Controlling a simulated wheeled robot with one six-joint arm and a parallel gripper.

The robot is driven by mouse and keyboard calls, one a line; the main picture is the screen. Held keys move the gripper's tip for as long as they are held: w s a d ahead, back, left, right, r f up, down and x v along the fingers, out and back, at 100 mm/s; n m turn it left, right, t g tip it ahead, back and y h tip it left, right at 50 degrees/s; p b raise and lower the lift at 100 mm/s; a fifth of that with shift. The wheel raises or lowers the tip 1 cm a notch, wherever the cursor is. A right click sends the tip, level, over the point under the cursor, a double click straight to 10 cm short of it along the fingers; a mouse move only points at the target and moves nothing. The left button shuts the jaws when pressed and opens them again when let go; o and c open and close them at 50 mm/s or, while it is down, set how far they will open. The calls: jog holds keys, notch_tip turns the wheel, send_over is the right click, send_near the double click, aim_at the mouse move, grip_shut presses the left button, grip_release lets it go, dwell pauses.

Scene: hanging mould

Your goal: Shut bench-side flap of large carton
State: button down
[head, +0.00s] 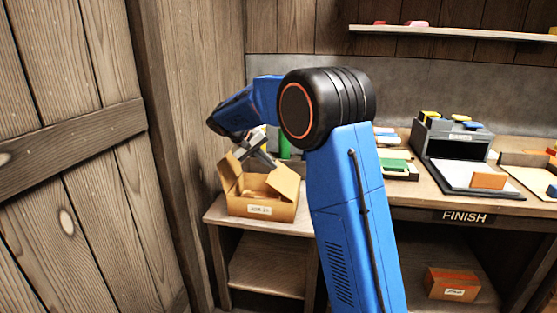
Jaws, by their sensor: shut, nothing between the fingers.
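The large open carton (250,207) stands on a low wooden side table left of the bench, with a label on its front. Its bench-side flap (284,182) stands up and leans outward on the right. Another flap (230,170) stands up on the left. Some contents show inside as a tan shape. My gripper (264,158) is above the carton's back part, small and partly merged with things behind it. Its fingers are shut and empty. I cannot tell whether it touches a flap. My blue arm hides the area right of the carton.
The bench (440,203) carries a grey bin (450,143) with coloured blocks and trays. A small closed carton (453,284) sits on the shelf below. A wooden wall is close at left. A wall shelf (450,34) hangs above. The side table's lower shelf (265,277) is empty.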

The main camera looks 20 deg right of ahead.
jog(key=shift+h, duration=0.3)
jog(key=shift+w+a+f, duration=0.25)
jog(key=shift+a+f, duration=0.15)
jog(key=shift+f, duration=0.3)
jog(key=shift+w+a+f, duration=0.25)
jog(key=shift+a+f, duration=0.15)
jog(key=shift+f, duration=0.25)
jog(key=shift+w+a+f, duration=0.25)
jog(key=shift+a+f, duration=0.15)
jog(key=shift+f, duration=0.3)
jog(key=shift+d, duration=0.1)
